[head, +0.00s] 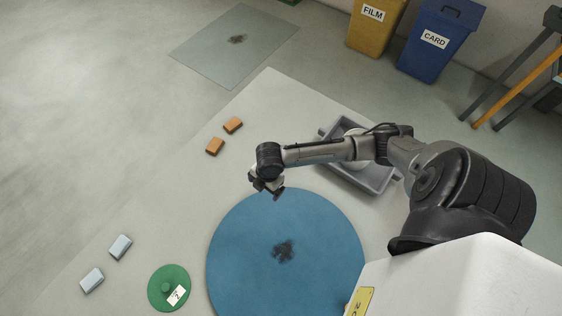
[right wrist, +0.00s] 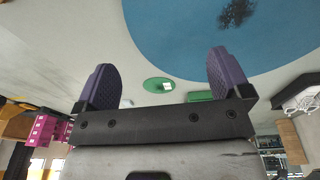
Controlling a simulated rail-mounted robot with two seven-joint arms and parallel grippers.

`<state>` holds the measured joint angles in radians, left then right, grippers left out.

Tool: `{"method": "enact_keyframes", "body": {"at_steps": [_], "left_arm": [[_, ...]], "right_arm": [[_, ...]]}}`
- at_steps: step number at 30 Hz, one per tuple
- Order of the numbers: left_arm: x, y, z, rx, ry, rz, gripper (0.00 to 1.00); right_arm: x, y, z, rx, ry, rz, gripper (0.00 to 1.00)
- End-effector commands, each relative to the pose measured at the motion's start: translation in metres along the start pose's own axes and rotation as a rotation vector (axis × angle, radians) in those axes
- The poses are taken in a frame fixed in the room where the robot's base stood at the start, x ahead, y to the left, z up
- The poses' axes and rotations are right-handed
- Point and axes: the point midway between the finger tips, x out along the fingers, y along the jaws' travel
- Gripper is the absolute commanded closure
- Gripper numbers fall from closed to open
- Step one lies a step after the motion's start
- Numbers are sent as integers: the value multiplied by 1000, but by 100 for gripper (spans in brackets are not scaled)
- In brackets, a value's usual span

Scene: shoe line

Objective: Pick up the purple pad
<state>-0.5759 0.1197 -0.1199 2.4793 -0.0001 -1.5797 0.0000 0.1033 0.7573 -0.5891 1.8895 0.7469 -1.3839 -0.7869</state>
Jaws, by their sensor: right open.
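I see no separate purple pad on the floor or the light mat in either view. My right gripper (head: 267,187) hangs over the mat just beyond the top edge of the blue disc; in the head view it is small and partly hidden by its own wrist. In the right wrist view my right gripper (right wrist: 163,82) shows two purple fingers spread wide apart, with nothing between them. My left gripper is in neither view.
A blue round mat (head: 240,250) with a dark smudge lies on the light mat (head: 150,210). Two orange blocks (head: 215,146), two pale blocks (head: 120,247) and a tagged green disc (head: 160,277) lie left. A grey tray (head: 375,180) is partly behind my arm. Bins (head: 435,45) stand behind.

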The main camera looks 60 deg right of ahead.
Motion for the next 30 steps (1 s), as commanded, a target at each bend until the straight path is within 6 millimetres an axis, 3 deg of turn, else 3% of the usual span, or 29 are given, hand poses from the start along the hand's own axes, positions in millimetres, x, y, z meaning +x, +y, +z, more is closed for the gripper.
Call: {"method": "enact_keyframes", "body": {"at_steps": [1,6,12,15,23,30], "left_arm": [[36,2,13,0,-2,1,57],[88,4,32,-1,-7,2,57],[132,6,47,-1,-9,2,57],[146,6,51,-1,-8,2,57],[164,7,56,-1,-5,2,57],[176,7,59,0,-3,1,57]], "right_arm": [[32,15,28,-33,-30,-7,4],[65,51,99,-114,-86,-44,4],[76,82,172,-143,-123,-60,4],[76,91,198,-144,-133,-59,4],[77,100,232,-139,-140,-56,4],[115,99,240,-139,-140,-56,4]]}}
